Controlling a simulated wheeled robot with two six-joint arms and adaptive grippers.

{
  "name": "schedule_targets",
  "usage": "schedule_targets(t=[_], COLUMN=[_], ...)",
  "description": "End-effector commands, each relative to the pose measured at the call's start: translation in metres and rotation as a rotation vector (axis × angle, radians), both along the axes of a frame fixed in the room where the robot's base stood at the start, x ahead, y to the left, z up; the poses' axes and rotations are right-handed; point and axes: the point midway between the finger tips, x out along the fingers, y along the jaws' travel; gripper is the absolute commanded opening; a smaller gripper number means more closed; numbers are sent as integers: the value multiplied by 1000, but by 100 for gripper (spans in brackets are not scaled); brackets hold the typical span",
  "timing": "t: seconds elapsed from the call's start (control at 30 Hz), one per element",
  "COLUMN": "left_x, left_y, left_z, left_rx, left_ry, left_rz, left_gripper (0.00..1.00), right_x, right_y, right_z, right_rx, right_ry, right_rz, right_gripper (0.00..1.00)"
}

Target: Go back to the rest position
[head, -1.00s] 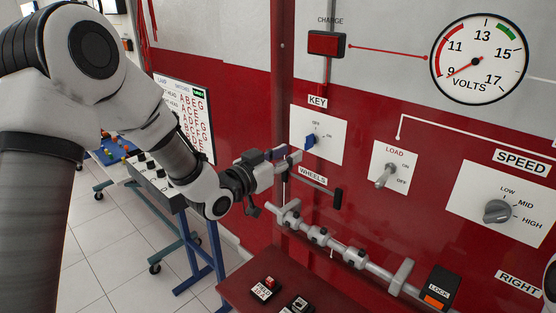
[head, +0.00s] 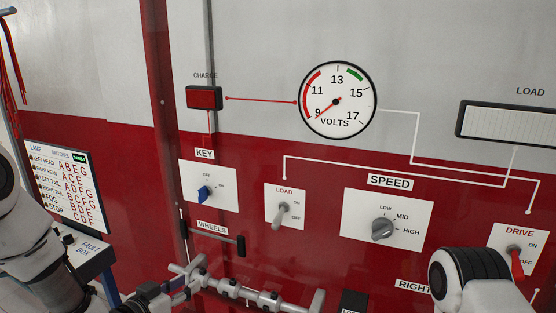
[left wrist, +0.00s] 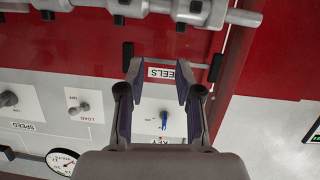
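My left gripper (head: 180,279) is low in the head view, in front of the red panel near the WHEELS label (head: 212,227) and the grey bar (head: 245,292). In the left wrist view my left gripper (left wrist: 157,75) is open, with nothing between its fingers. The blue key switch (head: 205,193) is on its white plate above and to the right of the gripper in the head view; it also shows between the fingers in the left wrist view (left wrist: 163,120). My right arm shows at the lower right, but its gripper is out of view.
The panel carries a charge lamp (head: 204,97), a volts gauge (head: 337,99), a LOAD toggle (head: 279,214), a SPEED knob (head: 383,230) and a red DRIVE lever (head: 517,262). A lamp chart (head: 70,182) and fault box (head: 90,254) stand at the left.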

Motion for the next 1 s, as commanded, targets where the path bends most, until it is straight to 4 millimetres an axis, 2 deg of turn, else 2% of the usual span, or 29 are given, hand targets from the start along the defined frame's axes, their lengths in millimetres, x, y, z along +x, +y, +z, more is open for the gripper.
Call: schedule_targets(t=[0.03,0.1,0.17,0.2,0.27,0.3,0.37,0.4,0.5,0.6,0.7,1.0], left_x=[-18,-47,-78,-102,-141,-170,-213,-241,-296,-322,-329,-327], left_y=[-6,-9,-11,-11,-10,-9,-5,-1,10,23,25,25], left_z=[-49,-105,-151,-180,-219,-241,-269,-282,-296,-293,-294,-294], left_rx=[18,42,66,84,113,135,171,195,247,269,269,267], left_ry=[107,251,381,472,610,705,844,931,1113,1231,1265,1260], left_rz=[-3,6,20,29,48,64,91,115,186,282,301,299], left_gripper=[34,34,34,34,34,34,34,34,34,34,34,34], right_x=[0,0,0,0,0,0,0,0,0,0,0,0], right_y=[0,0,0,0,0,0,0,0,0,0,0,0], right_z=[-1,-2,-2,-3,-3,-3,-4,-4,-4,-4,-4,-4], right_rx=[0,0,0,0,0,0,0,0,0,0,0,0], right_ry=[0,0,0,0,0,0,0,0,0,0,0,0], right_rz=[0,0,0,0,0,0,0,0,0,0,0,0], right_gripper=[40,40,40,40,40,40,40,40,40,40,40,40])
